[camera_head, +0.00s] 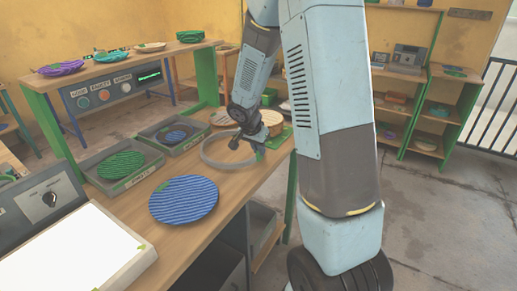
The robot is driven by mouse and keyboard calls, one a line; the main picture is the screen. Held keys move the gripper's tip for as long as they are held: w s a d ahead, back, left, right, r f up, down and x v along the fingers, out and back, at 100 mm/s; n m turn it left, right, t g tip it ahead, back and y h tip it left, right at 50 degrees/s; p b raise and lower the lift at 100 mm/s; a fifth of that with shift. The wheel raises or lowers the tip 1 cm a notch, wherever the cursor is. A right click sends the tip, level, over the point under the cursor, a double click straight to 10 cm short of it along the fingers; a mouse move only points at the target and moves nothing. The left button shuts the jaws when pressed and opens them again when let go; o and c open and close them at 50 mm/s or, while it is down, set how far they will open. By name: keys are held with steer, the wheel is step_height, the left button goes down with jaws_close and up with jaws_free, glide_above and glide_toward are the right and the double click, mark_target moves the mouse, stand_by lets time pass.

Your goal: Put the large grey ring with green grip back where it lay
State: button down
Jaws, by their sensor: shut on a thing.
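The large grey ring (204,157) shows on the right part of the wooden table, as a thin pale hoop with a green grip at its right side. My gripper (257,150) is at that green grip and shut on it. The ring looks roughly level, on or just above the table top; I cannot tell if it touches. My wrist hides part of its far rim, and my arm links cover the area to the right.
A blue ribbed plate (184,200) lies on the wooden table (190,240). Two grey trays hold a green ribbed plate (120,165) and a small blue one (175,135). Pale round discs (270,118) stand behind the ring. A white panel (70,255) is at front left.

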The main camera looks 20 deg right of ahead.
steer(key=shift+f, duration=0.2)
steer(key=c, duration=1.1)
jaws_free()
steer(key=shift+r, duration=0.15)
steer(key=v, duration=1.2)
steer(key=shift+s+a+r+n+t+y, duration=0.55)
steer(key=shift+s+r+n, duration=1.5)
steer(key=shift+s, duration=2.15)
steer(key=shift+s+a+r+n+t+y, duration=0.6)
steer(key=shift+s+r+n, duration=1.45)
steer(key=shift+s, duration=2.15)
steer(key=shift+s+a+r+n+t+y, duration=0.55)
steer(key=shift+s+r+n, duration=0.75)
steer(key=shift+s+r, duration=2.15)
steer(key=shift+s+d+f, duration=0.15)
steer(key=shift+s+f, duration=0.6)
